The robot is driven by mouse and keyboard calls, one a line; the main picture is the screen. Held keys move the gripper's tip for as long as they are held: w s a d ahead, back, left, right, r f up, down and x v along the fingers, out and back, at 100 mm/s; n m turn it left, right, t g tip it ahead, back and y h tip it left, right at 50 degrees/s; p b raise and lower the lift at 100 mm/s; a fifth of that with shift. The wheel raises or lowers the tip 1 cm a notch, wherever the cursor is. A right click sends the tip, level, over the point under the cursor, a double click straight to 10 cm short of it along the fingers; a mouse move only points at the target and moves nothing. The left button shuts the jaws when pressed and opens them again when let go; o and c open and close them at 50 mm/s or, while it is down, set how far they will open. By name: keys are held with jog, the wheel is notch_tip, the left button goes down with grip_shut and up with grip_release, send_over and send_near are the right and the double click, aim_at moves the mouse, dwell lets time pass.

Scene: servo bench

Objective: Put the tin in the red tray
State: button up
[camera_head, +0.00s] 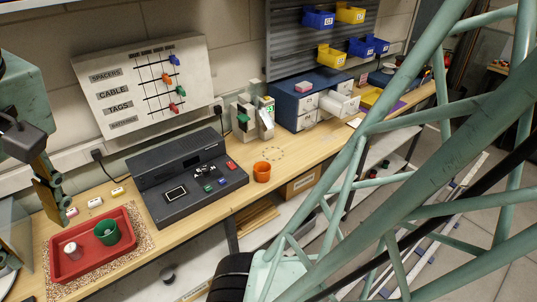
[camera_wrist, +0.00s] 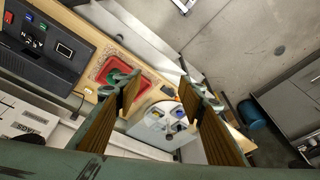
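The red tray (camera_head: 96,259) lies on a speckled mat at the left end of the bench. A small pale cylinder (camera_head: 72,251), which looks like the tin, stands inside the tray at its left side. My gripper (camera_head: 50,193) is at the left edge of the head view, above the bench near the tray. In the wrist view, my gripper (camera_wrist: 163,102) has its fingers wide apart with nothing between them. The red tray (camera_wrist: 110,64) also shows there, partly hidden by a finger; I cannot make out the tin.
A dark console (camera_head: 188,180) stands right of the tray. An orange cup (camera_head: 262,172) is on the bench beyond it. Several small blocks (camera_head: 95,202) lie behind the tray. A blue drawer unit (camera_head: 305,96) stands farther right.

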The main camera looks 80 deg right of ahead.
jog(key=s+a+n, duration=0.1)
jog(key=s+n, duration=0.1)
jog(key=s, duration=0.4)
jog(key=shift+s+r+n+t, duration=0.2)
jog(key=shift+s+n+t, duration=0.05)
jog(key=shift+n+t, duration=0.05)
jog(key=shift+a, duration=0.1)
jog(key=shift+c, duration=0.3)
